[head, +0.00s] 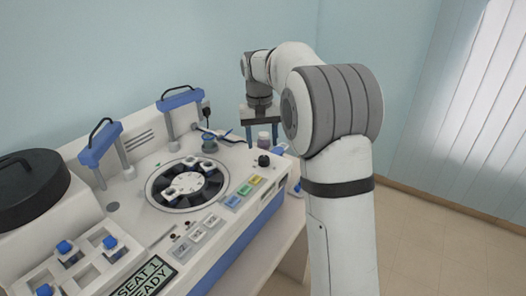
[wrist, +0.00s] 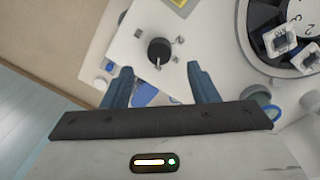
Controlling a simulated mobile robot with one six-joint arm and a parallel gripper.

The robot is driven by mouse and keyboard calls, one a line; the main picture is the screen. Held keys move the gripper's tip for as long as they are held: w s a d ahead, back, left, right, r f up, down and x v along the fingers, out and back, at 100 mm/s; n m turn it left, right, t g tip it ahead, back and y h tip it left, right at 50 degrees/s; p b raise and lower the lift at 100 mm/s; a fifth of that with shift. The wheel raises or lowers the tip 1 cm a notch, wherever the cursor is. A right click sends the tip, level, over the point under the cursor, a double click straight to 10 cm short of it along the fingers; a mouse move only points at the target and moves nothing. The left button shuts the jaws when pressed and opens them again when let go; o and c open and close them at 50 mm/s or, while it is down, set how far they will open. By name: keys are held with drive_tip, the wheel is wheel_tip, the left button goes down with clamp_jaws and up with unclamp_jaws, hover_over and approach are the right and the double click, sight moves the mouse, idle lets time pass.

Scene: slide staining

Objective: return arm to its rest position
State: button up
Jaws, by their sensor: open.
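My arm (head: 340,215) rises at the right of the head view and bends over toward the machine. My gripper (head: 262,128) hangs pointing down over the right end of the white staining machine (head: 140,203). In the wrist view my gripper (wrist: 160,82) shows two blue-grey fingers spread apart, with nothing held between them. A black knob (wrist: 159,50) on the machine top shows beyond and between the fingertips.
A round carousel (head: 187,184) with slide holders sits in the machine top. Two blue-topped arches (head: 100,144) stand behind it. A black lid (head: 32,185) and blue-capped bottles (head: 66,248) are at the left. Open floor (head: 440,240) lies to the right.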

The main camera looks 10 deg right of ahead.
drive_tip(key=shift+r, duration=0.95)
